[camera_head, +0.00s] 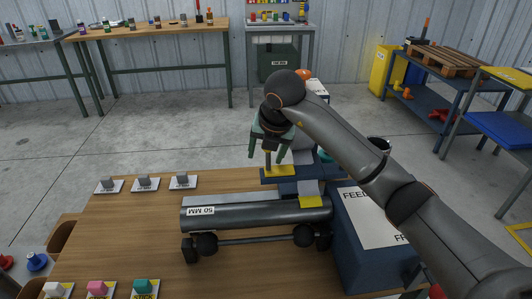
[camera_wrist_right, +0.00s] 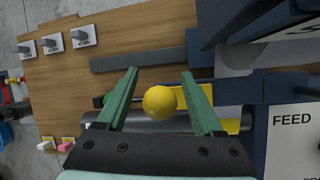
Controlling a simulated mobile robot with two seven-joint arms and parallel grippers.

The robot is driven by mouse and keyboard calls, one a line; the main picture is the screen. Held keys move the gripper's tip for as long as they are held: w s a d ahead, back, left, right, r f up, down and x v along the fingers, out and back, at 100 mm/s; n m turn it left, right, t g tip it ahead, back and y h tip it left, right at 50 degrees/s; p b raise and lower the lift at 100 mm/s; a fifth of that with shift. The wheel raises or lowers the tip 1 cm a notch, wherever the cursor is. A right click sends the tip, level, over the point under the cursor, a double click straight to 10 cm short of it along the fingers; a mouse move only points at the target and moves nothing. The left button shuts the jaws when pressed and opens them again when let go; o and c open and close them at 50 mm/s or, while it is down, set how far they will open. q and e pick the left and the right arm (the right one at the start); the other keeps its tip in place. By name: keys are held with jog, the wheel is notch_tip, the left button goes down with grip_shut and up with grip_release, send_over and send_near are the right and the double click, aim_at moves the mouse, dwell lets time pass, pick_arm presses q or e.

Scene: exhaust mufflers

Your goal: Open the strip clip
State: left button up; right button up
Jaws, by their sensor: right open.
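My left gripper is not in view.
A grey tube (camera_head: 250,212) marked 50 MM lies on dark rollers (camera_head: 205,243) on the wooden table (camera_head: 120,226). A dark blue FEED box (camera_head: 358,252) stands to its right. Small grey pieces on white cards (camera_head: 145,184) line the back left. The table's left middle is clear.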

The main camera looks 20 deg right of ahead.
grip_shut()
dwell(0.5)
dwell(0.9)
